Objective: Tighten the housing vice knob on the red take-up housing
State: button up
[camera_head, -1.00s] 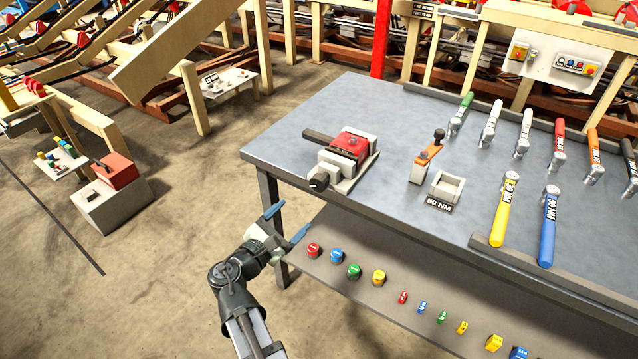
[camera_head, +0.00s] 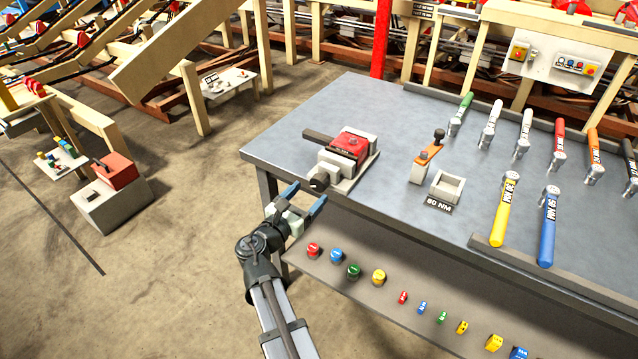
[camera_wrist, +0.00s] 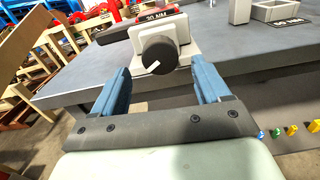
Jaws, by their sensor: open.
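The red take-up housing (camera_head: 350,143) sits clamped in a light grey vice (camera_head: 345,180) near the left front corner of the grey bench. The black round vice knob (camera_head: 319,181) sticks out from the vice's front. In the wrist view the knob (camera_wrist: 158,55) faces me with a white mark on it, and a strip of the red housing (camera_wrist: 165,16) shows behind it. My gripper (camera_head: 307,197) is open and empty, just in front of and below the knob. In the wrist view its blue fingers (camera_wrist: 163,85) stand apart on either side of the knob's line, not touching it.
The bench (camera_head: 400,110) carries an orange-topped fixture (camera_head: 426,158), a grey holder labelled 80 NM (camera_head: 447,187) and several coloured torque wrenches on the right. A lower shelf (camera_head: 325,268) with several coloured caps lies right of my arm. Open floor is left of the bench.

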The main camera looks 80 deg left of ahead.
aim_at(317, 186)
jog(key=shift+x, duration=3)
